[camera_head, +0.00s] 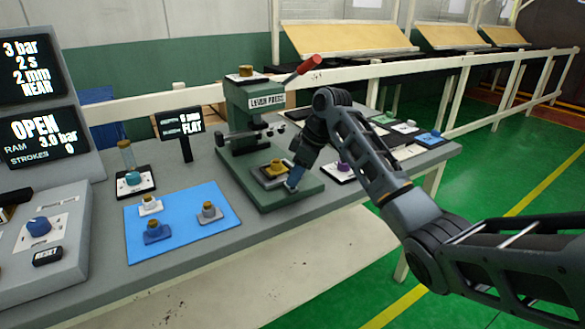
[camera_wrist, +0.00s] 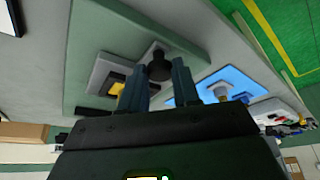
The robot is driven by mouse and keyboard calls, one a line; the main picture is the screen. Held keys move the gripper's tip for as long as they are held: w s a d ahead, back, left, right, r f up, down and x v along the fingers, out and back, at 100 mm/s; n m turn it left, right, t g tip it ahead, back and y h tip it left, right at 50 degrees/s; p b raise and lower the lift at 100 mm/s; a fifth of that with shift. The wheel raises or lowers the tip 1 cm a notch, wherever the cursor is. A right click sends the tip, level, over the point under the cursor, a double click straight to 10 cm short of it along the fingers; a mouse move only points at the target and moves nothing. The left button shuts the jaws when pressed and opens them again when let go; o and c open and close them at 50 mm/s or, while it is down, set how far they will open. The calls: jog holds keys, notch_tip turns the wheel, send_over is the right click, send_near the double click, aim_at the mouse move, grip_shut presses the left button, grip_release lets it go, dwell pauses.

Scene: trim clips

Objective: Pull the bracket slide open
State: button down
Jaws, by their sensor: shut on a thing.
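The bracket slide (camera_head: 262,181) is a small grey plate low on the front of the green lever press (camera_head: 243,105), with a yellow bracket-like part (camera_head: 274,166) on it. In the wrist view the slide's pale plate (camera_wrist: 103,72) and the yellow part (camera_wrist: 117,88) show left of the fingers. A dark knob (camera_wrist: 159,68) on a pale mount stands between my fingertips. My gripper (camera_head: 291,184) reaches down at the slide's right front end and is shut on this knob. How far the slide is out cannot be told.
A blue mat (camera_head: 180,236) with several small fixtures lies left of the press. A red-handled lever (camera_head: 306,66) rises above it. A grey control panel with screens (camera_head: 42,133) stands at far left. Another fixture with a purple knob (camera_head: 342,167) sits right of my gripper.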

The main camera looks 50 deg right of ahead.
jog(key=c, duration=0.8)
grip_release()
jog(key=shift+b+v, duration=0.4)
jog(key=shift+v, duration=3.55)
